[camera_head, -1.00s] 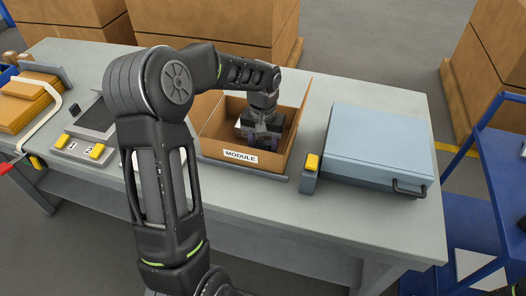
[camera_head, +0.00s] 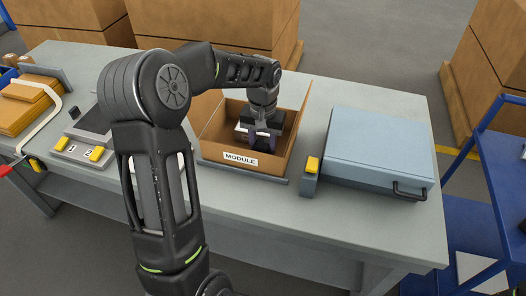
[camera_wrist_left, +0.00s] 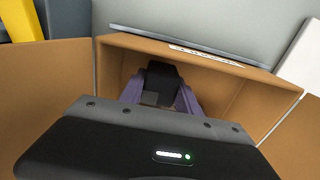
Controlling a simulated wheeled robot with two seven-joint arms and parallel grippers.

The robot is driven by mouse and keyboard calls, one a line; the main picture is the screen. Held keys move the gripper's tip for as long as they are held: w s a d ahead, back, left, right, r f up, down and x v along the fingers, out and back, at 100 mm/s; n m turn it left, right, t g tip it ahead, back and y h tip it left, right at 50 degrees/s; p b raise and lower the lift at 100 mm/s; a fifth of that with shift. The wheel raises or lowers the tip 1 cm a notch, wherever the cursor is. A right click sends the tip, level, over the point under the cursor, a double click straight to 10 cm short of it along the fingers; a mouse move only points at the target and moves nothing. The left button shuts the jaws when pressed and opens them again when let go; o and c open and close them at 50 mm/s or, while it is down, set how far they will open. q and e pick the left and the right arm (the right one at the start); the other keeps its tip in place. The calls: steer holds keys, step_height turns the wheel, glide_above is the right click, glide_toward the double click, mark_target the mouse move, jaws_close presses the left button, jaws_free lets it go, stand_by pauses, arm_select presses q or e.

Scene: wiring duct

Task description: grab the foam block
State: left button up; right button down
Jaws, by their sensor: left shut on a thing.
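An open cardboard box (camera_head: 281,166) labelled MODULE stands on the bench. My left gripper (camera_head: 263,143) reaches down into it, with its purple fingers inside the walls. In the left wrist view the fingers (camera_wrist_left: 160,98) are shut on a dark block (camera_wrist_left: 162,76), which I take to be the foam block. The gripper hides most of the block in the head view. I cannot tell whether it touches the box floor. A pale item shows inside the box beside the gripper, partly hidden. My right gripper is not in view.
A yellow-topped grey post (camera_head: 311,164) and a large blue-grey case (camera_head: 378,150) stand right of the box. Numbered holders with yellow parts (camera_head: 97,154) and brown stacked packages (camera_head: 28,100) lie to the left. The bench front right is clear.

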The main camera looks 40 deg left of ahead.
mark_target(263, 143)
arm_select(q)
step_height(263, 143, up, 8)
steer(key=shift+r+b, duration=0.1)
steer(key=shift+b, duration=0.3)
steer(key=shift+s, duration=0.1)
stand_by(0.4)
